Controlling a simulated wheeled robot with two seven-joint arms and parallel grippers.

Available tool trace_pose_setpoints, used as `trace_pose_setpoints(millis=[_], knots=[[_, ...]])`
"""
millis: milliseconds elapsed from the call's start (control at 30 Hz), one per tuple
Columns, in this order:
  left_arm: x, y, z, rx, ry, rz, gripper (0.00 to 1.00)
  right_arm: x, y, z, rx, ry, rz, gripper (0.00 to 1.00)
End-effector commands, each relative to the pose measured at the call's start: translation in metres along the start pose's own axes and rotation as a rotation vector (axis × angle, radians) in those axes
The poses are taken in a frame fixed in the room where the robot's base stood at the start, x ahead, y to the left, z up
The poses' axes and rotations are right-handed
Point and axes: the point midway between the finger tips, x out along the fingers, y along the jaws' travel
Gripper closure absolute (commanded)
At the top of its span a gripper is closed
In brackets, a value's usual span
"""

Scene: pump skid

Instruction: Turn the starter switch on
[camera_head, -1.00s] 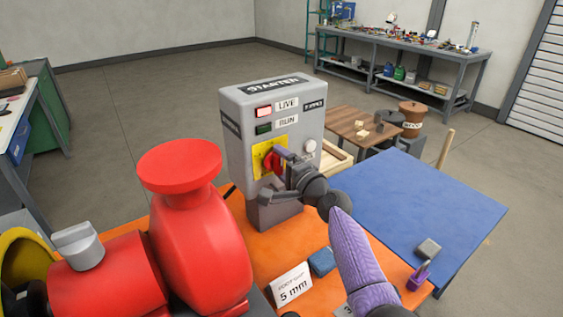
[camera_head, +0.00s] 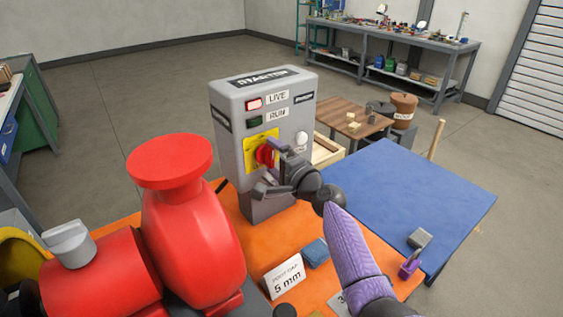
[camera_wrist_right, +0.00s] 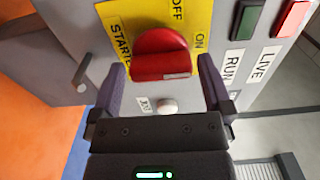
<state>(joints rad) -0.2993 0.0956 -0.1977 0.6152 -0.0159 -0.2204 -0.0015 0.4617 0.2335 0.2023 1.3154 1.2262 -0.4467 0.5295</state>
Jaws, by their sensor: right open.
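The grey starter box (camera_head: 262,130) stands on the orange skid. Its red rotary switch (camera_head: 265,154) sits on a yellow plate (camera_head: 249,147) on the front face. My right gripper (camera_head: 270,168) is open at the switch. In the right wrist view the red switch knob (camera_wrist_right: 161,54) lies between the two open fingers (camera_wrist_right: 163,66), with a visible gap at each side. OFF and ON are printed on the plate beside the knob. Which mark the knob points to is hard to tell. My left gripper is not in view.
The LIVE lamp (camera_head: 254,104) is red and the RUN lamp (camera_head: 254,121) is dark green. A white button (camera_head: 301,138) is right of the switch. The red pump (camera_head: 190,235) stands close at left. A blue-topped table (camera_head: 410,205) is at right, mostly bare.

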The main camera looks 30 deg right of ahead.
Motion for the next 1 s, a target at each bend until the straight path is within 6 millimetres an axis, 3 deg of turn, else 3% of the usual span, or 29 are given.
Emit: trace_pose_setpoints(millis=[300, 433, 1000], knots=[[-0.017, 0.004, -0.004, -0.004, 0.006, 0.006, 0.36, -0.068, -0.001, 0.000, -0.001, 0.000, 0.004, 0.00], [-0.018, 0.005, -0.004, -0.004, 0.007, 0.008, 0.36, -0.087, 0.000, 0.000, -0.001, 0.000, 0.003, 0.00], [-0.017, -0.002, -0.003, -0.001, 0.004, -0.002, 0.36, -0.092, 0.000, 0.000, 0.000, 0.000, 0.001, 0.00]])
